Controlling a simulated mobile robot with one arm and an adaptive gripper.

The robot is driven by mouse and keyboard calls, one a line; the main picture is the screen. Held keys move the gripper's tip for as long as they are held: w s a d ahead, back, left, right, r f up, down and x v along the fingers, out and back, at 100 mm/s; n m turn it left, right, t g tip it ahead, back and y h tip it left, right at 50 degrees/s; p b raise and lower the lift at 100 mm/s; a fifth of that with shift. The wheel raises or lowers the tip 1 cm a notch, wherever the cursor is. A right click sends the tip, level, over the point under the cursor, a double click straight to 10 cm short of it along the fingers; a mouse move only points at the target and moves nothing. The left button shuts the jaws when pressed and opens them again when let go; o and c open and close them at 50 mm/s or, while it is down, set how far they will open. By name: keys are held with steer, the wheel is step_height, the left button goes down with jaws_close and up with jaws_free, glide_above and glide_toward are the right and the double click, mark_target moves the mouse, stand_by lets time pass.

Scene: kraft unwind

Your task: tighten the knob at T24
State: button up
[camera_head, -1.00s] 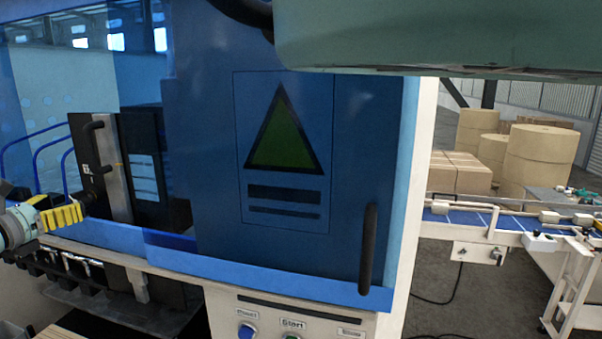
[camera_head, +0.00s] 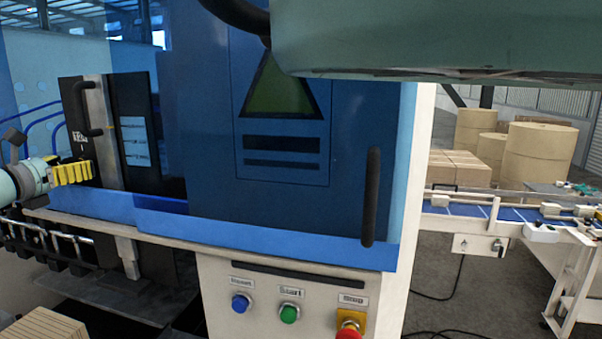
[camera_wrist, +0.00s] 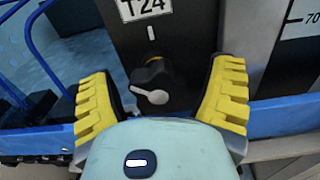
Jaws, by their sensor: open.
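The knob (camera_wrist: 154,84) is black with a pale grey pointer and sits on a dark panel under the T24 label (camera_wrist: 146,8) in the wrist view. Its pointer slants, and a white mark is on the panel above it. My gripper (camera_wrist: 160,95) is open, with one yellow-padded finger on each side of the knob and a gap to both. I cannot tell how far the fingertips are from the panel. In the head view my gripper (camera_head: 72,172) is at the left edge, in front of the dark T24 panel (camera_head: 78,137), and the knob is hidden.
A black handle (camera_head: 80,108) stands on the panel near my gripper. A blue ledge (camera_head: 100,203) runs below. Reset, Start (camera_head: 289,313) and red Stop (camera_head: 349,331) buttons are on the white cabinet. A conveyor (camera_head: 480,212) stands at the right.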

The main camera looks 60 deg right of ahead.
steer(key=c, duration=1.2)
steer(key=shift+o, duration=0.2)
steer(key=m+b, duration=0.2)
steer(key=shift+f+b, duration=0.3)
steer(key=shift+f, duration=0.1)
steer(key=shift+m+b, duration=0.5)
steer(key=shift+b, duration=0.2)
steer(key=shift+r+m+b, duration=0.15)
steer(key=shift+m+b, duration=0.45)
steer(key=shift+b, duration=0.45)
steer(key=shift+s+r+b, duration=0.1)
steer(key=shift+r+b, duration=0.15)
steer(key=shift+b, duration=0.05)
steer(key=o, duration=1.2)
steer(key=shift+c, duration=0.2)
